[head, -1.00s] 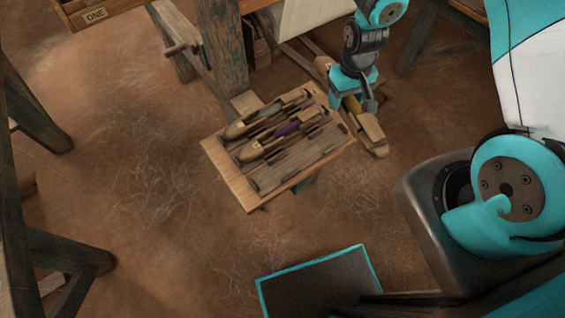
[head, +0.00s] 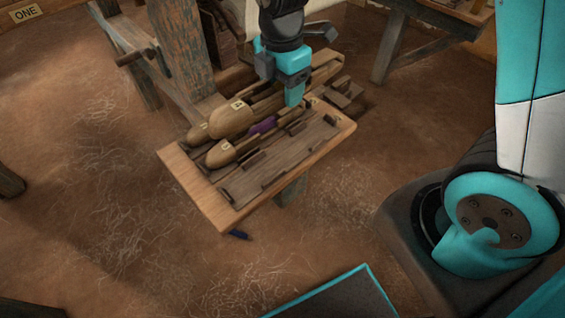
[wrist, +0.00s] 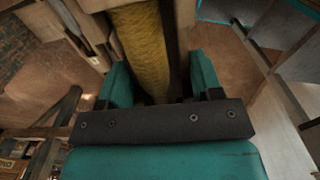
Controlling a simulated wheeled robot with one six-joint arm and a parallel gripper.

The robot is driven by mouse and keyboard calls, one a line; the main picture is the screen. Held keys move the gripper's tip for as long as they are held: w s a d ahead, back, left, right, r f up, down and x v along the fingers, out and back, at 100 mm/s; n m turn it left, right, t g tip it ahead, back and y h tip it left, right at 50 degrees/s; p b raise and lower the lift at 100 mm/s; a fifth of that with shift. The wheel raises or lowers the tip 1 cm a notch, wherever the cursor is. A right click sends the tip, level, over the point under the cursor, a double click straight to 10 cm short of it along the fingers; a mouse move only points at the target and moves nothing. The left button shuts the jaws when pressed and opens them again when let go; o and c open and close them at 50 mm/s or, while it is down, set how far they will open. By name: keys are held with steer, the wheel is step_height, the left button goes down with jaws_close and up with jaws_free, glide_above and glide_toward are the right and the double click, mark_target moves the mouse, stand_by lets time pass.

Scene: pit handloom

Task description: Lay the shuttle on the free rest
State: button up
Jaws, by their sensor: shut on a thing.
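My gripper (head: 286,82) is shut on a wooden shuttle (head: 233,120) with a blunt nose marked with a letter like A. In the wrist view its yellow yarn (wrist: 146,48) lies between my gripper's teal fingers (wrist: 160,82). The shuttle appears to be above the back part of the wooden rest board (head: 190,183). A shuttle with purple yarn (head: 222,153) lies on the board, partly covered by the held one. Another shuttle (head: 197,133) lies behind it, mostly hidden. The bare front rest (head: 268,160), with small dark pegs, holds no shuttle.
A weathered loom post (head: 180,45) and wooden beams stand just behind the board. A wooden bench leg (head: 390,48) is at the upper right. The earthen floor (head: 110,200) in front is largely clear.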

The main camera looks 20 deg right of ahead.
mark_target(282, 158)
step_height(282, 158, down, 20)
steer(key=shift+r+b, duration=0.15)
steer(key=shift+b, duration=0.25)
steer(key=o, duration=1.2)
steer(key=shift+c, duration=0.2)
